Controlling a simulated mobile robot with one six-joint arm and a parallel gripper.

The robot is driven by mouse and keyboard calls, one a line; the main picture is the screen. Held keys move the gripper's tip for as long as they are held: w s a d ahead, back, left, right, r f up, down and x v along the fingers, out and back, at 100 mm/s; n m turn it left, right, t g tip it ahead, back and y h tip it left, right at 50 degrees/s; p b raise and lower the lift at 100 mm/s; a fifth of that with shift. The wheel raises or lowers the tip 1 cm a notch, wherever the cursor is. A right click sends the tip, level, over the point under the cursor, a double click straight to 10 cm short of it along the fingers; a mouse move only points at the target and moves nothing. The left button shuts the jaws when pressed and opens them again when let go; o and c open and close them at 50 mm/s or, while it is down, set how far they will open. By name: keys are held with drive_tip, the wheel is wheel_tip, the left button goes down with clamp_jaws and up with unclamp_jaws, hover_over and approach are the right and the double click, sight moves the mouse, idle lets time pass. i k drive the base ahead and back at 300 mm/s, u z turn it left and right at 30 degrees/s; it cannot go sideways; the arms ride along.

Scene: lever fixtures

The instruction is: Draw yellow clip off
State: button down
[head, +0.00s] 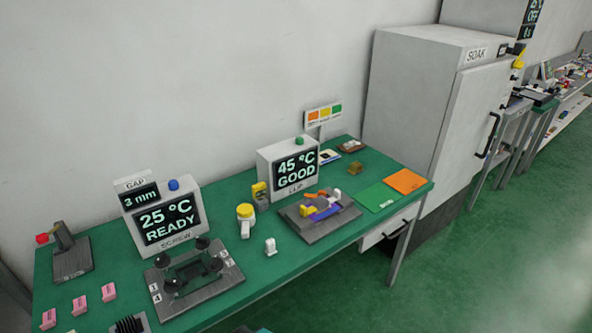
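A dark grey clip fixture (318,232) lies on the green table (240,293), in front of a display reading 45 °C GOOD. A yellow clip (306,211) sits at the left side of this fixture. A blue part (326,212) and a white part (337,195) are beside it on the same fixture. The pieces are small, so I cannot tell exactly how the clip is seated. My gripper is not in view.
A yellow-topped white item (245,220) and a small white piece (270,246) stand left of the fixture. A screw fixture (200,297) with black knobs is further left. Green (378,198) and orange (405,181) mats lie right. A SOAK cabinet (435,110) stands behind.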

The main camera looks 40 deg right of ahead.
sight(305, 212)
drive_tip(key=k, duration=0.5)
drive_tip(key=z, duration=0.9)
drive_tip(key=i, duration=0.3)
drive_tip(key=z, duration=0.2)
